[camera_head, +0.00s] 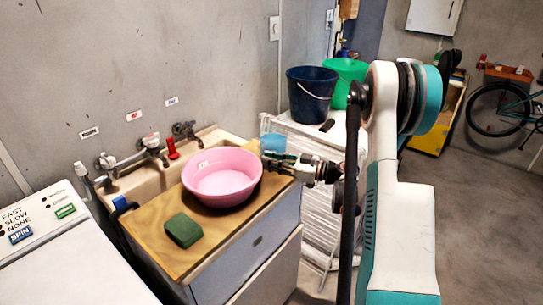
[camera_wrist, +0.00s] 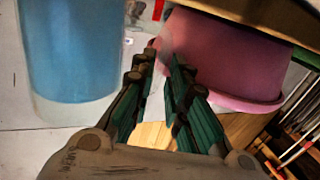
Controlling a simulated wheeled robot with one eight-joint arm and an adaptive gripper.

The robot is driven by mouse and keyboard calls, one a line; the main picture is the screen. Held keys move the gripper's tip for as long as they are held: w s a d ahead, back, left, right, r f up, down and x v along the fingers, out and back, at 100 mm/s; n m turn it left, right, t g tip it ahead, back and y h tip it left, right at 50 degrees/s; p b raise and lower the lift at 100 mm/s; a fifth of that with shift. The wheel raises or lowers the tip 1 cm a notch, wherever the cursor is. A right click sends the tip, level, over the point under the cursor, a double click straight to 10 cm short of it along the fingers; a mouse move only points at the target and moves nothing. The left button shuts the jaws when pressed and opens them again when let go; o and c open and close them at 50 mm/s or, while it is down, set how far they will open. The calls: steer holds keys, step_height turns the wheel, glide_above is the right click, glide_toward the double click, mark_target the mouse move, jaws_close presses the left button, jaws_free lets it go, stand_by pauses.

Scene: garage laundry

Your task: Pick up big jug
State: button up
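A blue, cylinder-shaped container (camera_head: 272,144) stands behind my gripper, near the back right corner of the sink counter. It may be the big jug; no handle shows. In the wrist view it is large at the upper left (camera_wrist: 72,50), with a clear lower rim. My gripper (camera_head: 266,158) is over the counter's right end, between the pink basin (camera_head: 222,178) and the container. In the wrist view the gripper's green-padded fingers (camera_wrist: 163,62) have a narrow gap between them, with nothing clearly held. The pink basin (camera_wrist: 225,60) shows beyond the right finger.
A green sponge (camera_head: 183,230) lies on the wooden counter (camera_head: 160,218). Taps (camera_head: 150,142) line the wall behind the sink. A dark bucket (camera_head: 311,95) and a green tub (camera_head: 345,75) stand at the back. A white washing machine (camera_head: 75,265) is at left.

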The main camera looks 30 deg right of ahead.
steer(key=shift+x, duration=0.9)
jaws_close()
